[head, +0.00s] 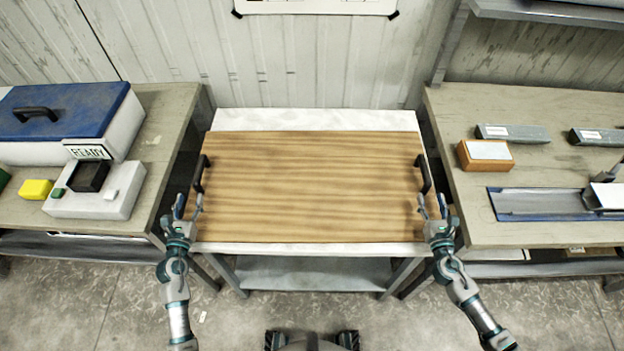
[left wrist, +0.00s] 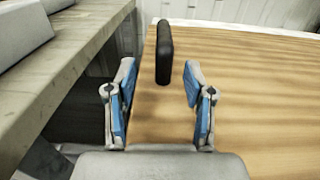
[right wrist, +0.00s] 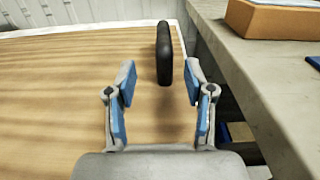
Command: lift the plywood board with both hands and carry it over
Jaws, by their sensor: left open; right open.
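The plywood board (head: 310,190) lies flat on a white-topped table in the head view, with a black handle at each short side. My left gripper (head: 183,208) is at the board's left edge, just short of the left handle (head: 201,173). In the left wrist view that handle (left wrist: 164,52) stands ahead, between the open fingers (left wrist: 158,95) and apart from them. My right gripper (head: 436,208) is at the board's right edge, near the right handle (head: 423,174). In the right wrist view this handle (right wrist: 164,52) stands ahead between the open fingers (right wrist: 160,95). Both grippers are empty.
The white table (head: 300,120) has a lower shelf. A left bench (head: 160,115) holds a blue-lidded box (head: 65,110) and a device with a READY sign (head: 88,150). A right bench (head: 450,120) holds an orange box (head: 485,155), grey bars and a tray. Narrow gaps separate the benches from the table.

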